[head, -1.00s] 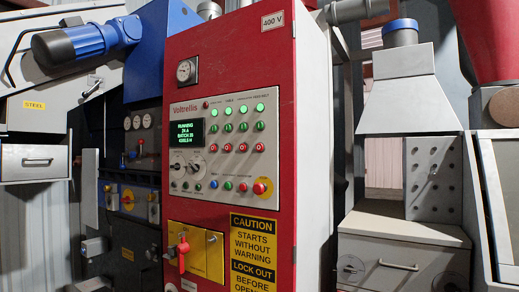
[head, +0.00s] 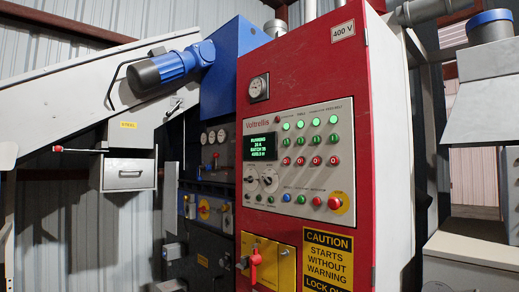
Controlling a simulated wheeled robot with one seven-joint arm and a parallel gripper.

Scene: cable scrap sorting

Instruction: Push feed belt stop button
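The red control cabinet (head: 305,60) stands in the middle of the head view. Its grey panel (head: 345,175) carries rows of controls. Green lamps (head: 317,123) are lit in the top row, with green buttons (head: 316,141) below them. A row of red buttons (head: 317,161) sits under these; the one in the rightmost column (head: 334,160) is under the column whose label seems to read feed belt. A larger red button on a yellow plate (head: 336,202) is at the lower right. The green display (head: 261,146) reads "RUNNING". My gripper is not in view.
A yellow plate with a red handle (head: 256,262) is low on the cabinet, beside a caution sign (head: 328,257). A conveyor with a blue motor (head: 170,68) and a grey drawer (head: 129,174) are at left. A grey machine (head: 483,95) stands at right.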

